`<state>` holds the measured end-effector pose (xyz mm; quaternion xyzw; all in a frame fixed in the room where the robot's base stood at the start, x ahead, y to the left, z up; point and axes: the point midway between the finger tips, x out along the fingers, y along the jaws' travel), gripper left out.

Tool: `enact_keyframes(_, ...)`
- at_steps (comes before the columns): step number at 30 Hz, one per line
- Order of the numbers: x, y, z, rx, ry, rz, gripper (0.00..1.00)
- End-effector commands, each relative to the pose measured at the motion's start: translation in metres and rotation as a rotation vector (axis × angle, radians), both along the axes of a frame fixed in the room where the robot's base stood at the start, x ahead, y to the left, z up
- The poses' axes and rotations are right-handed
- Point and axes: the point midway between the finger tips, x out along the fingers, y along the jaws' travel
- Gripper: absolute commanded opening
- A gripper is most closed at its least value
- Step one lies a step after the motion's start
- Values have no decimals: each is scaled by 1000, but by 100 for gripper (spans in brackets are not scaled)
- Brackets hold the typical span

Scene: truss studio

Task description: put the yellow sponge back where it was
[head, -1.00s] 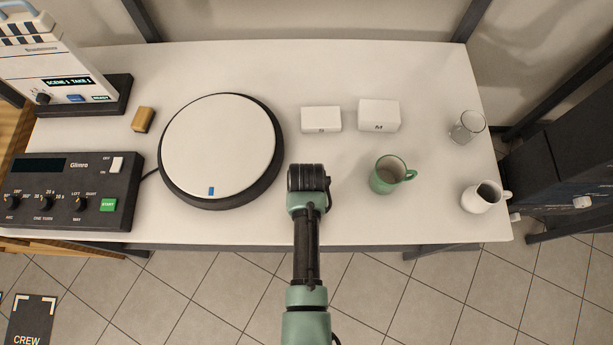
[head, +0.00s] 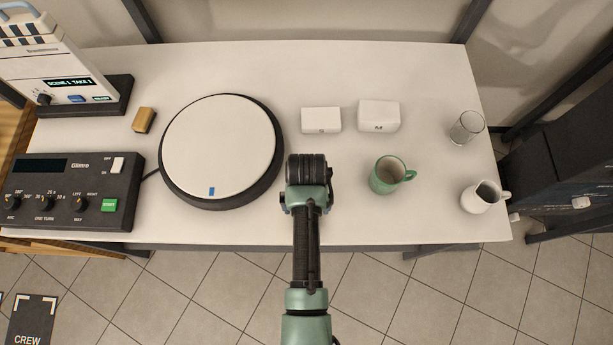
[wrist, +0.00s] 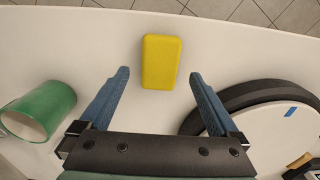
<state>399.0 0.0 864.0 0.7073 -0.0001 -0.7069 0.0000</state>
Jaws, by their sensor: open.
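The yellow sponge (wrist: 161,61) lies flat on the white table in the wrist view, near the table edge. My gripper (wrist: 160,76) is open, with one blue finger on each side of the sponge's near part and gaps on both sides. The fingers are not closed on it; their height above the table is hard to tell. In the head view my gripper (head: 307,172) is seen from above, between the turntable (head: 218,145) and the green mug (head: 388,176). There my arm hides the sponge, and the fingertips do not show.
A tan and dark block (head: 143,120) lies left of the turntable. Two white boxes (head: 321,120) (head: 379,116) stand behind my gripper. A glass (head: 467,127) and a white jug (head: 482,197) stand at the right. A control box (head: 70,192) fills the left front.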

Motion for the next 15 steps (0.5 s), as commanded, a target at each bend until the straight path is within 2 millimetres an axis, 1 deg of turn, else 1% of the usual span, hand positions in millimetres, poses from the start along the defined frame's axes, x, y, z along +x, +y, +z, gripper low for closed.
enact_keyframes(1, 1, 0, 12, 0, -5, 0, 97)
enact_keyframes(6, 1, 0, 47, 0, -4, 0, 97)
enact_keyframes(10, 1, 0, 66, 0, -3, 0, 97)
enact_keyframes(15, 0, 0, 77, 0, 0, 0, 97)
